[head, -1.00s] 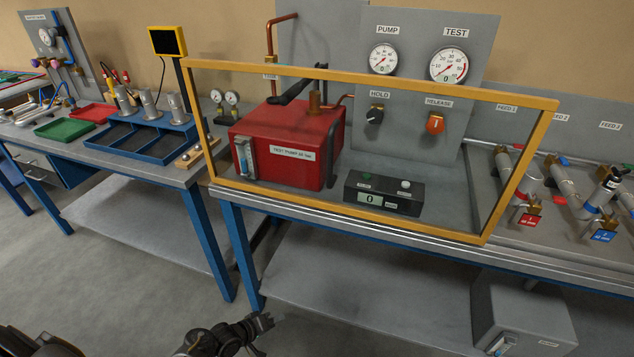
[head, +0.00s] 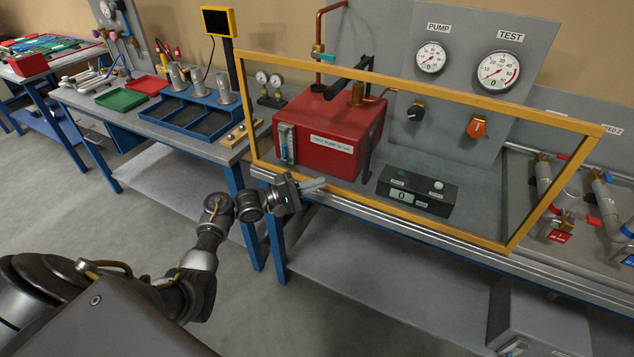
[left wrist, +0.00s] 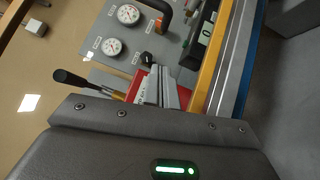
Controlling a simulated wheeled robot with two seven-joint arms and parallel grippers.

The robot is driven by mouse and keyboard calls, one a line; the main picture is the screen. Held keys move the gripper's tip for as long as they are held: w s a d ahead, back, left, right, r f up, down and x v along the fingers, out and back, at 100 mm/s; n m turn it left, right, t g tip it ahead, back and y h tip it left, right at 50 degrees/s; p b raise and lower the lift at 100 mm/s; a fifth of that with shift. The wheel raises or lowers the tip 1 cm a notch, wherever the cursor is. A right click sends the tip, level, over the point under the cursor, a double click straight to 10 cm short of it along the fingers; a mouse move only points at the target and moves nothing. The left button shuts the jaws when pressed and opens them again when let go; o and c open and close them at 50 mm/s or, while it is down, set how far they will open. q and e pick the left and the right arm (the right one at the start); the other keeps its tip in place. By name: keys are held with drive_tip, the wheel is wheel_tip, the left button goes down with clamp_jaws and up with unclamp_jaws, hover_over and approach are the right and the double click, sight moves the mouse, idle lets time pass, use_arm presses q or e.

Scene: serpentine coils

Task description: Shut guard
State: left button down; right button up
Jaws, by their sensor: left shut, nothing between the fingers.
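The guard is a clear panel in a yellow frame (head: 555,191). It stands upright, leaning slightly, at the bench front before the red test pump (head: 330,128) and the small black control box (head: 417,192). My left gripper (head: 318,185) is shut and empty, just in front of the guard's lower left part. I cannot tell whether it touches the frame. In the left wrist view its closed fingers (left wrist: 166,88) point toward the pump, with a yellow bar (left wrist: 205,75) of the guard beside them. My right gripper is not in view.
A panel with a pump gauge (head: 430,57) and a test gauge (head: 498,72) stands behind. Feed pipes with valves (head: 560,215) are at the right. A blue tray (head: 190,122) lies on the left bench. The floor (head: 100,220) before the benches is clear.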

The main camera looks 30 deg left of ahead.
sight(355, 170)
use_arm(q)
drive_tip(key=p+x, duration=0.1)
drive_tip(key=x, duration=0.6)
drive_tip(key=shift+w+d+r, duration=0.1)
drive_tip(key=shift+d, duration=0.05)
drive_tip(key=shift+d+r+p, duration=0.25)
drive_tip(key=shift+d+p, duration=0.7)
drive_tip(key=shift+d, duration=0.9)
